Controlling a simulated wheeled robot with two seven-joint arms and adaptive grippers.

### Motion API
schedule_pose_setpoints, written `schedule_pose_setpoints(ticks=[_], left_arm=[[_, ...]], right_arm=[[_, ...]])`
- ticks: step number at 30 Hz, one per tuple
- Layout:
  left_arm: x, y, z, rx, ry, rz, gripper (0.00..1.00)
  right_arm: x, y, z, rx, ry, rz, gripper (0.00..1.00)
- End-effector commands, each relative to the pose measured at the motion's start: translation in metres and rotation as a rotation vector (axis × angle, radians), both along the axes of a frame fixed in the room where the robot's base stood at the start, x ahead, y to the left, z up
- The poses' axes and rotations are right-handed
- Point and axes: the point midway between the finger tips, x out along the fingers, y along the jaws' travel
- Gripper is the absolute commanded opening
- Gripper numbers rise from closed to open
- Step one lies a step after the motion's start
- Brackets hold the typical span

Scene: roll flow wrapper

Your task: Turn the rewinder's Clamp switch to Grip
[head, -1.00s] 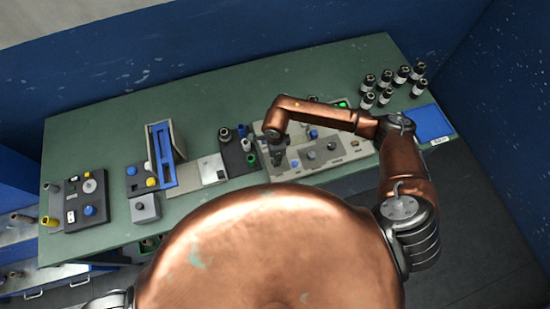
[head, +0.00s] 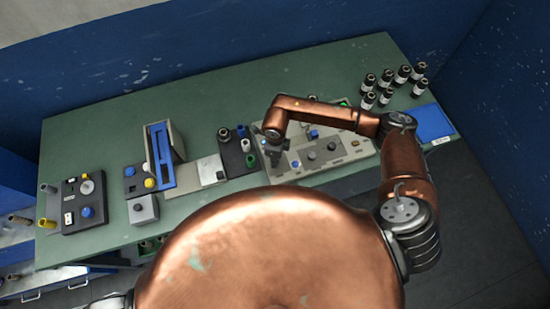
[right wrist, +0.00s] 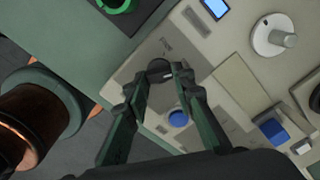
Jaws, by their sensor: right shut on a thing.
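The rewinder's beige panel (head: 345,152) is on the green table, right of its middle, in the head view. In the right wrist view its surface (right wrist: 225,120) carries a dark round knob (right wrist: 160,67) with a light mark on its side. My right gripper (head: 272,152) points down over the panel's left end. In the right wrist view its fingertips (right wrist: 160,74) are closed on the two sides of the dark knob. The panel lettering is too small to read, so I cannot confirm the switch's name or setting. My left gripper is out of view.
The panel also has a blue knob (right wrist: 178,118), a white crank dial (right wrist: 272,36) and a blue-lit display (right wrist: 216,8). A dark plate with coloured cylinders (head: 234,160) is close on the left. Several dark-capped bottles (head: 386,78) stand at the back right.

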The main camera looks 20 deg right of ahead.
Motion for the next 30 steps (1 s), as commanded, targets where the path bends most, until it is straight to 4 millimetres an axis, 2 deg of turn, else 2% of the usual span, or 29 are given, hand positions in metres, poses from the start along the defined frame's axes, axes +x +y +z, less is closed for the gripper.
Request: schedule_pose_setpoints(ticks=[6,7,14,24,26,30], left_arm=[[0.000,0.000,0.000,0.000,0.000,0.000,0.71],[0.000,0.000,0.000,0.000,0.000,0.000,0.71],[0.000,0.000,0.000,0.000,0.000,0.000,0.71],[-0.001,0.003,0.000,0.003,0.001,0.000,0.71],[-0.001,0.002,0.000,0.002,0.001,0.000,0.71],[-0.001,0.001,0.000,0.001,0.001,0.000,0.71]], right_arm=[[0.000,0.000,0.000,0.001,0.000,0.000,0.00],[0.000,0.000,0.000,0.001,0.000,0.000,0.24],[0.000,0.000,0.000,0.001,0.000,0.000,0.40],[0.001,0.000,0.003,0.001,0.000,0.001,0.41],[0.001,0.000,0.009,0.001,-0.002,0.000,0.41],[0.002,0.000,0.032,0.001,-0.004,0.003,0.41]])
